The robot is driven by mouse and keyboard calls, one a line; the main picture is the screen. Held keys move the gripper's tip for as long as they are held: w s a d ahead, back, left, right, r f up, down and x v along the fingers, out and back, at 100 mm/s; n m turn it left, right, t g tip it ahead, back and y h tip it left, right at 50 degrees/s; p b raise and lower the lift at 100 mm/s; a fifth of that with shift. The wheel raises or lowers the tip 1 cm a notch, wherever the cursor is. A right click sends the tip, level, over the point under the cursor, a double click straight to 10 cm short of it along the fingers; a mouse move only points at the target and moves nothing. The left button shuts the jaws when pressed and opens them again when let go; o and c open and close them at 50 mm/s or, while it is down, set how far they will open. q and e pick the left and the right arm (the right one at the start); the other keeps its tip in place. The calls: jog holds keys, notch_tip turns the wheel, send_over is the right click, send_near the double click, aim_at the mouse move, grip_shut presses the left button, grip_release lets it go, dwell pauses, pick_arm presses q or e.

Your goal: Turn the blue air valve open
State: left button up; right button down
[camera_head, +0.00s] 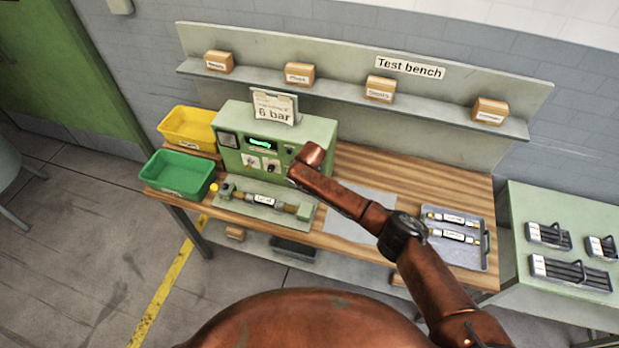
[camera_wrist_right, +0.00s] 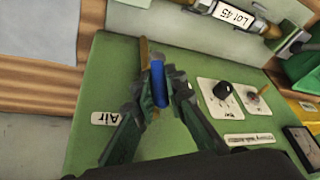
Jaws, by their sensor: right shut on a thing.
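The blue air valve (camera_wrist_right: 158,82) shows in the right wrist view as a blue handle on the green panel of the test unit (camera_head: 318,130), near a label reading "Air" (camera_wrist_right: 104,118). My right gripper (camera_wrist_right: 160,90) has its fingers on both sides of the blue handle and is shut on it. In the head view my right arm reaches in from the lower right to the unit's front, and its wrist hides the valve. My left gripper is not in view.
A black knob (camera_wrist_right: 222,90) and a small switch (camera_wrist_right: 253,97) sit on the panel. A lit display (camera_head: 260,142) is on the unit. A fixture labelled with a lot number (camera_head: 262,199) lies in front. Yellow (camera_head: 187,127) and green (camera_head: 178,174) bins stand left, a grey tray (camera_head: 480,262) right.

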jog(key=shift+a+h, duration=0.15)
jog(key=shift+h, duration=0.15)
dwell(0.4)
jog(key=c, duration=2)
grip_release()
jog(key=shift+f, duration=0.1)
jog(key=shift+o, duration=0.2)
jog(key=v, duration=1.2)
jog(key=shift+w, duration=0.1)
